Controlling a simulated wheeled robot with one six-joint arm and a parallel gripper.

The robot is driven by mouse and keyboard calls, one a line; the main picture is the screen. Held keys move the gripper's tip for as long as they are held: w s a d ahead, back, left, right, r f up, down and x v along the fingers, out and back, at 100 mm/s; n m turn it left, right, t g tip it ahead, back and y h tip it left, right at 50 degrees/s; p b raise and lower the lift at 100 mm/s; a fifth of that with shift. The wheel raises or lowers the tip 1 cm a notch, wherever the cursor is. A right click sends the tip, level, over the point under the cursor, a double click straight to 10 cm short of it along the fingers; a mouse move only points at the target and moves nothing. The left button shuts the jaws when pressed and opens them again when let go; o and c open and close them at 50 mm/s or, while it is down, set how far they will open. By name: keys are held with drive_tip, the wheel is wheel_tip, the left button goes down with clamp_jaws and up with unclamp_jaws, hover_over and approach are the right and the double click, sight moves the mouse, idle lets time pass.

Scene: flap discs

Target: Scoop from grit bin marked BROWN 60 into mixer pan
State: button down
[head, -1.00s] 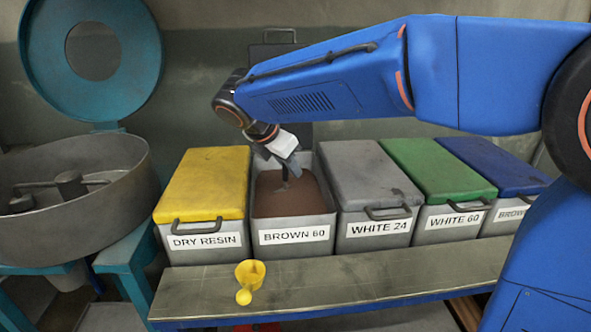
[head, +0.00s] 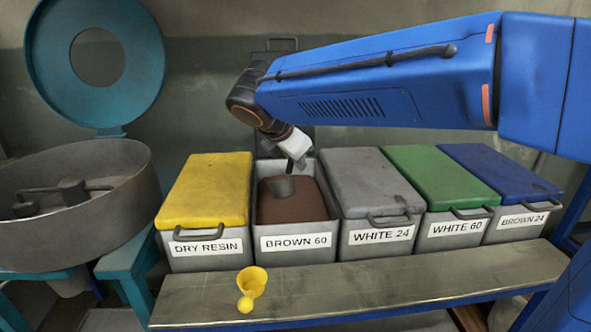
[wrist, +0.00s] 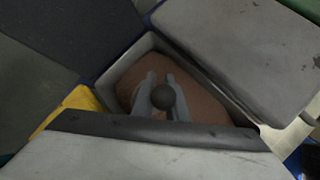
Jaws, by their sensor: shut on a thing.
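The BROWN 60 bin (head: 296,253) is open, with brown grit (head: 290,210) inside; the grit also shows in the wrist view (wrist: 203,97). My gripper (head: 300,163) is over the bin, pointing down, shut on a grey scoop (head: 280,187). The scoop's cup is at the grit surface, left of my fingers; how deep it sits and what it holds I cannot tell. In the wrist view, a dark round knob (wrist: 163,97) shows between my fingers (wrist: 163,107). The grey mixer pan (head: 110,222) stands open at the left, with a mixing arm inside.
The closed yellow DRY RESIN bin (head: 205,190) stands between BROWN 60 and the pan. Closed WHITE 24 (head: 372,180), WHITE 60 (head: 440,175) and BROWN 24 (head: 500,178) bins stand right. The pan's teal lid (head: 55,65) is raised.

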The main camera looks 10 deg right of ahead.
drive_tip(key=s+d+r+m+t+y, duration=0.1)
drive_tip(key=s+d+r+t, duration=0.1)
drive_tip(key=r, duration=0.5)
drive_tip(key=shift+s+t, duration=0.65)
drive_tip(key=shift+t, duration=0.05)
drive_tip(key=shift+w, duration=0.1)
idle(0.3)
